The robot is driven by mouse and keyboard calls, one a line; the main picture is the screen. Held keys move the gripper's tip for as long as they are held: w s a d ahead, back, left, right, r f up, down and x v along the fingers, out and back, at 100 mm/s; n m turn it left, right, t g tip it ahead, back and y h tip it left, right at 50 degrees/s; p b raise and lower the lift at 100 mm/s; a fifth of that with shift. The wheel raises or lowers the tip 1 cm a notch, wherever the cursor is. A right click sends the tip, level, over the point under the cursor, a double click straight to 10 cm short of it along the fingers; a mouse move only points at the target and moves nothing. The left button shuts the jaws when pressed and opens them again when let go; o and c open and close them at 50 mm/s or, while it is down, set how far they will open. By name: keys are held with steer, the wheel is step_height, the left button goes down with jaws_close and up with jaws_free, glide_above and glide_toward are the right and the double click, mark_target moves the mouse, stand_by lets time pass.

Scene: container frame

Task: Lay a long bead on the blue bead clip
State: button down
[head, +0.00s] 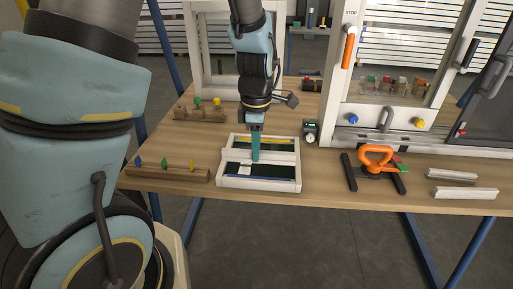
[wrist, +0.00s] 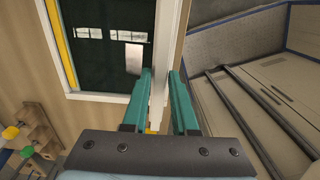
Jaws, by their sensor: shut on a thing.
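My gripper (head: 256,158) points down over the white frame (head: 222,182) on the table. It is shut on a long white bead (head: 280,156). The bead runs left to right across the frame's dark panel, with the panel showing on both sides of it. In the wrist view the white bead (wrist: 161,50) stands between my teal fingers (wrist: 158,95). The blue bead clip (head: 262,178) is a thin blue strip along the panel's near edge, nearer the camera than the bead. It is not visible in the wrist view. I cannot tell the bead's height above the frame.
A yellow strip (head: 262,140) lines the panel's far edge. Peg racks stand at left, front (head: 165,174) and back (head: 200,112). A small dark device (head: 311,132) stands beside the frame. An orange-handled tool (head: 375,158) and pale bars (head: 465,193) lie at right. The table's front edge is close.

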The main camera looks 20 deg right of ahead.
steer(key=shift+r, duration=0.1)
steer(key=shift+f+b, duration=1.15)
steer(key=shift+f, duration=1.35)
steer(key=shift+f, duration=0.6)
steer(key=c, duration=0.6)
jaws_free()
step_height(320, 180, up, 11)
steer(key=shift+f, duration=0.1)
